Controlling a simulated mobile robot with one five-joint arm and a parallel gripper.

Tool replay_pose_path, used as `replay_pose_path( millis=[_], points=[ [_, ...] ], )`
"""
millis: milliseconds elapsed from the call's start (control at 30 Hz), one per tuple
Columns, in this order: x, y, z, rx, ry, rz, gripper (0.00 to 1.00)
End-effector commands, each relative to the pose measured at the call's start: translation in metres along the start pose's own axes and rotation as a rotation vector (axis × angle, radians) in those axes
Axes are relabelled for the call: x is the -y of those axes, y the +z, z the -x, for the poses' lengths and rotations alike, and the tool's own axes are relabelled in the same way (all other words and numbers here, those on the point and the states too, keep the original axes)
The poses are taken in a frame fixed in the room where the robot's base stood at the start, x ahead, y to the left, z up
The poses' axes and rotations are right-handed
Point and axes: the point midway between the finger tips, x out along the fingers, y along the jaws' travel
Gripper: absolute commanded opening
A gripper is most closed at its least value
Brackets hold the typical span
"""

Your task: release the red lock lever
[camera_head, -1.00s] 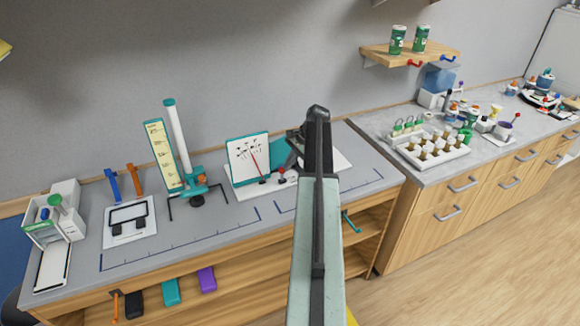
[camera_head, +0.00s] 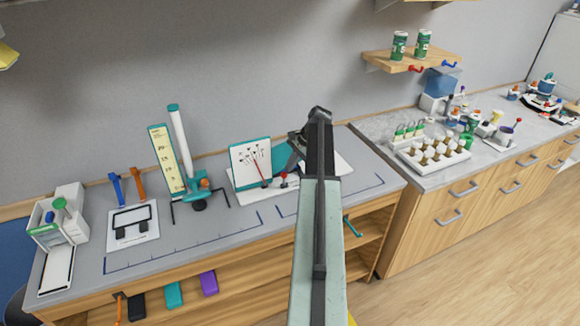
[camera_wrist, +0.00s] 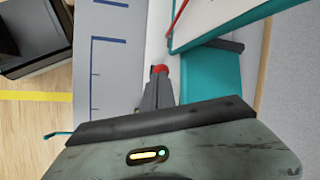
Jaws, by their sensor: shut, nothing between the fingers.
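The red lever knob (camera_head: 284,176) stands on the white base of the teal-framed dial panel (camera_head: 250,163), which shows a red needle. In the wrist view the red knob (camera_wrist: 159,69) shows right at the tips of my gripper (camera_wrist: 158,84). My gripper's grey fingers are shut, with nothing held between them. I cannot tell whether the tips touch the knob. In the head view my own arm hides part of the panel's right side, and the fingertips do not show clearly.
A teal stand with a white tube (camera_head: 181,145) is left of the panel. A white tray (camera_head: 133,226) and a white box unit (camera_head: 60,220) stand farther left. A vial rack (camera_head: 433,153) is on the right counter. The grey bench front has free room.

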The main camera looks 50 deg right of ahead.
Motion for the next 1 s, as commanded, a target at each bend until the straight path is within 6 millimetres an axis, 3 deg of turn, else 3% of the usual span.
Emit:
replay_pose_path(
  millis=[200,367,500,800,1000],
  points=[
    [0.0,0.001,0.003,0.0,0.0,0.0,0.0],
    [-0.004,0.003,0.016,0.0,0.0,0.0,0.0],
    [-0.01,0.006,0.04,0.0,0.0,0.002,0.0],
    [0.005,-0.002,0.114,0.0,0.0,-0.002,0.0],
    [0.007,-0.005,0.13,0.0,0.0,0.0,0.0]
  ],
)
